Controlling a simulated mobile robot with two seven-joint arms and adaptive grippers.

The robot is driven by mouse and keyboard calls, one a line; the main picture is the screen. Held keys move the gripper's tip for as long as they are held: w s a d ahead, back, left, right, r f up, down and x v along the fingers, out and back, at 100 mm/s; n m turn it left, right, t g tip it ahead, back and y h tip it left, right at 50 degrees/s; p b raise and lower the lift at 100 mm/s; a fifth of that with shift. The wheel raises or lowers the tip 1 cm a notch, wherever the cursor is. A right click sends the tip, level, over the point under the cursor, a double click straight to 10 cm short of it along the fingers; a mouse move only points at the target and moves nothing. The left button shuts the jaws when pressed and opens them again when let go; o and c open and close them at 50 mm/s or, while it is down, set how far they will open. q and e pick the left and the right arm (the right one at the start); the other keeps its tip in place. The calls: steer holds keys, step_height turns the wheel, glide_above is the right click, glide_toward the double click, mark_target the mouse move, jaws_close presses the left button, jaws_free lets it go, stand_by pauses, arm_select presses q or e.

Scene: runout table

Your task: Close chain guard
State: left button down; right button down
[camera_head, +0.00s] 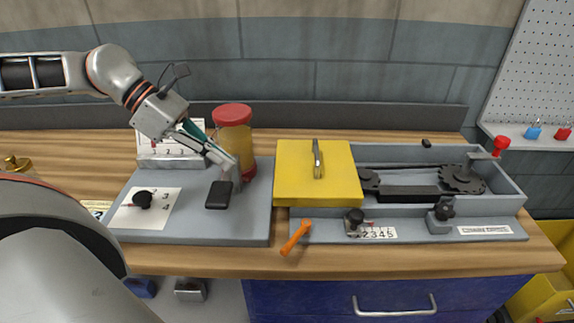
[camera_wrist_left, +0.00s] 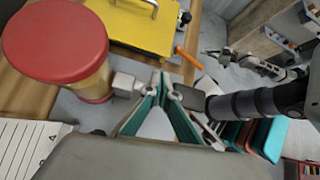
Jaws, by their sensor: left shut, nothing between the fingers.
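The yellow chain guard (camera_head: 318,180) with its grey handle (camera_head: 318,158) sits over the left part of the grey chain housing (camera_head: 508,197). The chain and the right sprocket (camera_head: 461,180) are uncovered on its right. The guard also shows at the top of the left wrist view (camera_wrist_left: 140,22). My left gripper (camera_head: 228,160) is shut and empty, left of the guard, close to a black paddle (camera_head: 219,194) and in front of the jar. In the left wrist view its fingertips (camera_wrist_left: 161,82) are between a grey block and the paddle. My right gripper (camera_wrist_left: 222,54) appears small there; its jaws are unclear.
A red-lidded jar (camera_head: 233,140) stands behind the left gripper. An orange lever (camera_head: 295,237) sticks out at the housing's front left. Black knobs (camera_head: 355,218) line the front. A red knob (camera_head: 501,143) is at the right end. The wooden bench front is mostly clear.

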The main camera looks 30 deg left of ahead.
arm_select(q)
steer(key=shift+w+a+r+m, duration=0.3)
steer(key=shift+w+r+m, duration=0.05)
steer(key=shift+w+m, duration=0.2)
steer(key=shift+w, duration=0.2)
steer(key=shift+w+d+f, duration=0.1)
steer(key=shift+d+f, duration=0.1)
steer(key=shift+f, duration=0.05)
steer(key=x, duration=0.7)
steer(key=shift+w+d+f+b, duration=0.1)
steer(key=shift+w+f+b, duration=0.05)
steer(key=shift+f+b, duration=0.15)
steer(key=shift+w+d+f, duration=0.2)
steer(key=shift+d+f, duration=0.1)
steer(key=shift+f, duration=0.05)
steer(key=shift+w+d+f, duration=0.1)
arm_select(e)
steer(key=shift+s+d+f, duration=0.1)
steer(key=shift+d+f, duration=0.05)
steer(key=shift+f, duration=0.2)
steer(key=shift+f, duration=0.1)
